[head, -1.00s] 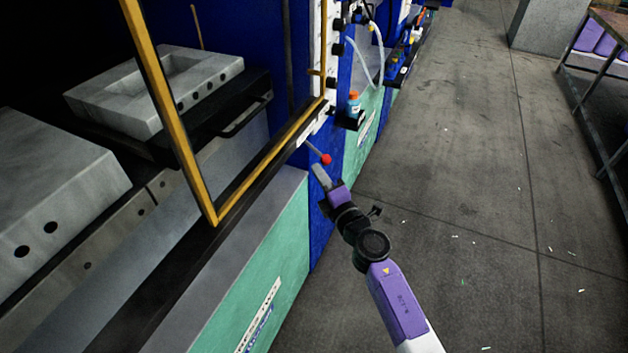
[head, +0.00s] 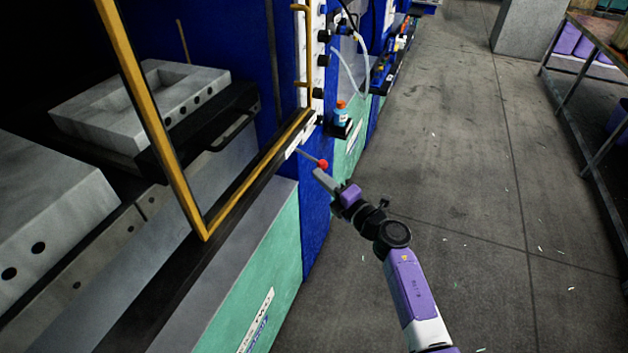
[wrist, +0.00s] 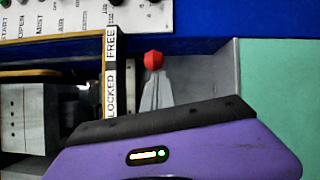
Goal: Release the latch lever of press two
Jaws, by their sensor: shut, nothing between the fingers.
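The latch lever is a thin rod ending in a red knob (head: 322,163), at the near corner of the blue press frame. In the wrist view the red knob (wrist: 153,60) shows just past my fingertips, beside a strip (wrist: 111,75) marked FREE and LOCKED. The rod is hidden there, so I cannot tell the lever's setting. My gripper (head: 318,173) is shut and empty, its tips right by the knob. Its grey fingers (wrist: 157,93) also show in the wrist view. I cannot tell whether they touch the knob.
A yellow-edged guard frame (head: 165,130) and grey mould blocks (head: 150,105) are at the left. A small blue bottle with an orange cap (head: 341,113) stands on a bracket beyond the lever. Open concrete floor (head: 440,180) lies to the right, with a table (head: 605,50) at the far right.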

